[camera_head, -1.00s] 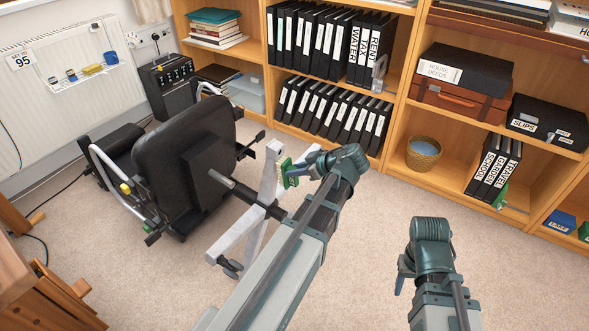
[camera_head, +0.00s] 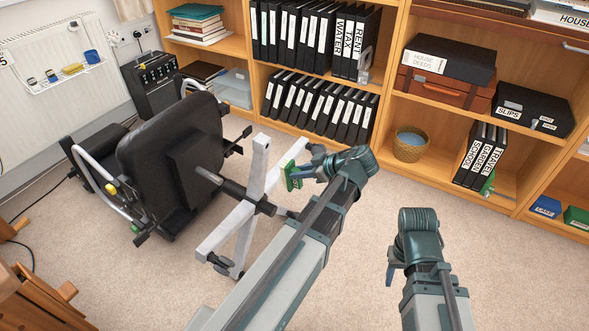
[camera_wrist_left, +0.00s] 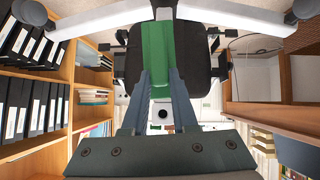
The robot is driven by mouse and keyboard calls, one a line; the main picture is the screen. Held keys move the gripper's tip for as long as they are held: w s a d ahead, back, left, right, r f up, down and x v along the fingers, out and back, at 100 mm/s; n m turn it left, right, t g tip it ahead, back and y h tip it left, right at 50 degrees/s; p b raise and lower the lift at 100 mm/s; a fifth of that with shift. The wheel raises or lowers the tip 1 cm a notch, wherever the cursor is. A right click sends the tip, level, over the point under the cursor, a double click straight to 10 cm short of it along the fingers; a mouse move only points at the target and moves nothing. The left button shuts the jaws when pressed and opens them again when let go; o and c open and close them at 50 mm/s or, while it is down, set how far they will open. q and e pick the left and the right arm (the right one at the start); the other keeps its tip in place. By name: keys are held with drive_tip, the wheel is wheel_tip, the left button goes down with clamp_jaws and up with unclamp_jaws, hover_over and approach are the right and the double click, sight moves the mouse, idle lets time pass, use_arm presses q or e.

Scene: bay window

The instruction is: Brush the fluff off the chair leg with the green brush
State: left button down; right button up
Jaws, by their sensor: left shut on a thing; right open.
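A black office chair (camera_head: 172,165) lies tipped over on the carpet, its pale star-shaped base facing me. The chair leg (camera_head: 259,168) pointing up is pale grey; other legs spread from the hub (camera_head: 266,207). My left gripper (camera_head: 306,170) is shut on the green brush (camera_head: 290,175) just right of that upper leg. In the left wrist view the green brush (camera_wrist_left: 158,60) sits between the fingers, with the chair behind it. I cannot make out fluff on the legs. My right gripper (camera_head: 393,268) is open and empty above the carpet.
A wooden shelf unit with black binders (camera_head: 315,105) stands behind the chair. A wicker basket (camera_head: 410,145) sits on a low shelf. A radiator (camera_head: 50,90) and black speaker-like box (camera_head: 150,85) are at the left. Wooden furniture (camera_head: 45,300) is at lower left. Carpet at right is clear.

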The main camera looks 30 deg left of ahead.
use_arm(q)
drive_tip(key=shift+d, duration=0.2)
drive_tip(key=d, duration=0.2)
drive_tip(key=shift+s+d+f+b, duration=0.1)
drive_tip(key=shift+d+f+b, duration=0.15)
drive_tip(key=shift+d+b, duration=0.1)
